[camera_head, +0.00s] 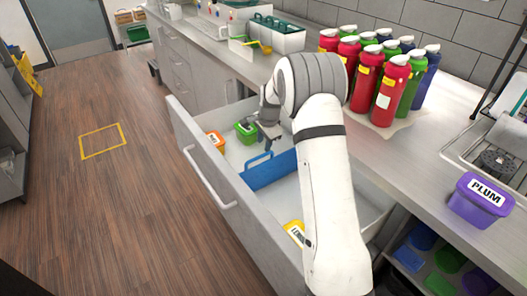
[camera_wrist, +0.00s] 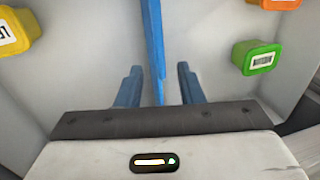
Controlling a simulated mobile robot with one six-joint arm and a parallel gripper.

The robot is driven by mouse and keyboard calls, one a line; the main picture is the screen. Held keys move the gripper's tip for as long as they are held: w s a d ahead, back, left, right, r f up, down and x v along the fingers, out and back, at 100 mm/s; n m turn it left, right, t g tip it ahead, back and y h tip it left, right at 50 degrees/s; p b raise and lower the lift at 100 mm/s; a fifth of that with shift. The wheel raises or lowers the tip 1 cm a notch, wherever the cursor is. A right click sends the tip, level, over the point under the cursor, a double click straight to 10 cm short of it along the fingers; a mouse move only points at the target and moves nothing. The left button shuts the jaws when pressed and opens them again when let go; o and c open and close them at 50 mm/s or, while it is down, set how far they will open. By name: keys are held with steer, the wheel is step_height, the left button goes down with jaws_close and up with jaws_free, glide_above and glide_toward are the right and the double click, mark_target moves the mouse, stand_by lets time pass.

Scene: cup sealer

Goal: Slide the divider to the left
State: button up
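The blue divider (camera_head: 270,172) stands upright across the inside of the open drawer, with a raised handle on its top edge. My gripper (camera_head: 262,134) is over the drawer, above and just behind the divider in the head view. In the wrist view the divider (camera_wrist: 154,40) runs down the picture and lines up with the gap between the two fingers of my gripper (camera_wrist: 158,88). The fingers are apart, with visible space on both sides of the divider. Whether they reach down past its top edge is hard to tell.
In the drawer (camera_head: 214,176) are an orange tub (camera_head: 216,138) and a green tub (camera_head: 245,132) beyond the divider, and a yellow tub (camera_head: 294,232) on the near side. Several bottles (camera_head: 390,92) and a purple tub (camera_head: 480,200) stand on the counter. The floor left is mostly clear.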

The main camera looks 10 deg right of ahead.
mark_target(263, 156)
steer(key=f, duration=0.4)
steer(key=w+f, duration=0.1)
steer(key=f, duration=0.1)
steer(key=shift+a+p, duration=0.25)
steer(key=shift+p, duration=0.05)
steer(key=shift+c, duration=0.2)
jaws_close()
